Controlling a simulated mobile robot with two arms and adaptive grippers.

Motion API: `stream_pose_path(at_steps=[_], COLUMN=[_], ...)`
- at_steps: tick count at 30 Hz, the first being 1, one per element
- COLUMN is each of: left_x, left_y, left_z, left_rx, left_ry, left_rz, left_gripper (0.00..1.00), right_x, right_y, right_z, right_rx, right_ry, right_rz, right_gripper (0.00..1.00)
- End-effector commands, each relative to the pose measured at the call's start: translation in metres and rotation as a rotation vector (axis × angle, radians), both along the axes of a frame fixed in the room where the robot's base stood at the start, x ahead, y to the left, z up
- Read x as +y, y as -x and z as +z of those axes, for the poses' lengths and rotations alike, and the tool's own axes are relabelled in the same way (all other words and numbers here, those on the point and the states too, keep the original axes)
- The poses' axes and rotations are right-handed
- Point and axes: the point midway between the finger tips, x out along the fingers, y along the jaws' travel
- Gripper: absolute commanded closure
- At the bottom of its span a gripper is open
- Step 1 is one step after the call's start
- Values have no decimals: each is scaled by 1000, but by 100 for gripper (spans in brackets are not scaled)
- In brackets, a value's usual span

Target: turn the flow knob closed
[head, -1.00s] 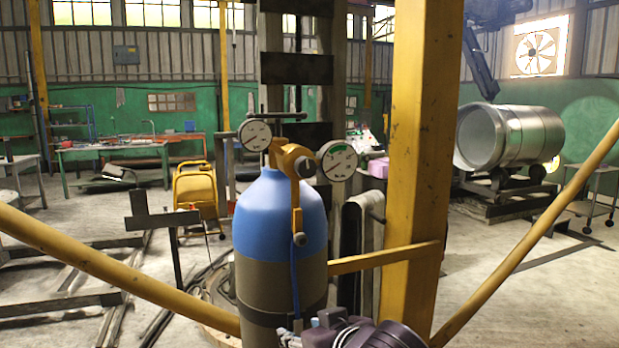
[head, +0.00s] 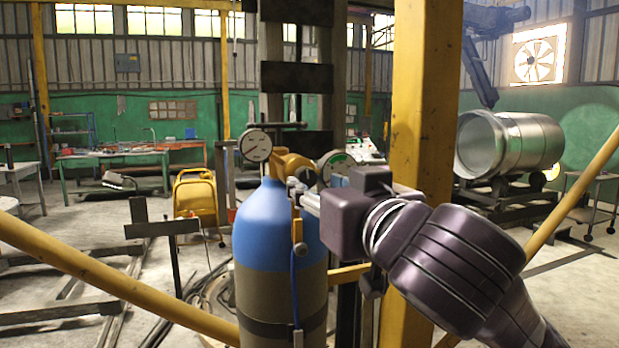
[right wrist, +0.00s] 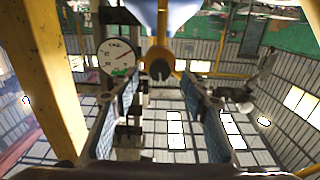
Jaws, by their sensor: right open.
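The brass regulator (head: 290,163) sits on top of the blue-shouldered gas cylinder (head: 263,225). A dark round knob (right wrist: 159,67) faces the camera on the regulator's brass body in the right wrist view. A smaller fitting (head: 300,249) sits low on the regulator's stem; I cannot tell which of the two is the flow knob. My right gripper (head: 304,190) is at the regulator's front and hides part of it. In the wrist view its fingers (right wrist: 160,84) are apart, one each side of the dark knob, with nothing visibly held. Contact cannot be told. My left gripper is out of view.
A left gauge (head: 255,146) is clear; the right gauge (head: 336,166) is partly behind my right gripper and shows in the wrist view (right wrist: 119,57). A yellow post (head: 425,90) stands close right of the cylinder. A blue hose (head: 294,290) hangs down its front.

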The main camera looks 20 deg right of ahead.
Motion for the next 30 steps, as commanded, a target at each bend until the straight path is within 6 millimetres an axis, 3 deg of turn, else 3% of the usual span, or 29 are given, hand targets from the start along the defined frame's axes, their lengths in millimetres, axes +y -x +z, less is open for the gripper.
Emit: stream_pose_path(at_steps=[3, 9, 19, 30], left_x=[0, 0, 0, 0], left_y=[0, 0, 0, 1], left_z=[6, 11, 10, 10], left_rx=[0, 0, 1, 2], left_ry=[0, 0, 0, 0], left_rz=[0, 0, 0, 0], left_gripper=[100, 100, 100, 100], right_x=[-1, 1, 1, 1], right_y=[-20, -40, -43, -43], right_z=[1, 0, 0, 0], right_rx=[3, 2, -1, -1], right_ry=[1, 1, 1, 1], right_rz=[-3, -1, 0, 0], right_gripper=[58, 58, 59, 100])
